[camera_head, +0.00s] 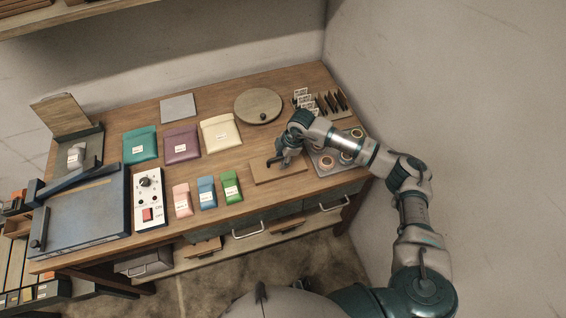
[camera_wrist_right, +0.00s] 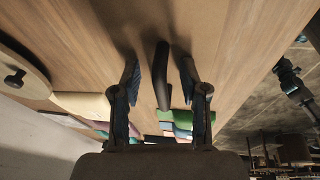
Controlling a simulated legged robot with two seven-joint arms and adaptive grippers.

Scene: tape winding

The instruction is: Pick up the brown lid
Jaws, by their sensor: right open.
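The brown lid (camera_head: 264,177) is a flat wooden board lying at the front right of the worktable, with a dark bar handle. My right gripper (camera_head: 281,161) is over it, pointing down and partly covering it. In the right wrist view the dark handle (camera_wrist_right: 163,72) stands between the two fingers of my open right gripper (camera_wrist_right: 158,84), with a visible gap on each side. The wooden surface (camera_wrist_right: 225,50) fills much of that view. My left gripper is not in view.
A round wooden disc with a dark knob (camera_head: 258,105) lies behind. A metal tray with round parts (camera_head: 325,165) is right of the lid, under my arm. Coloured pouches (camera_head: 181,144) lie to the left. A switch box (camera_head: 146,200) stands further left. A wall closes the right side.

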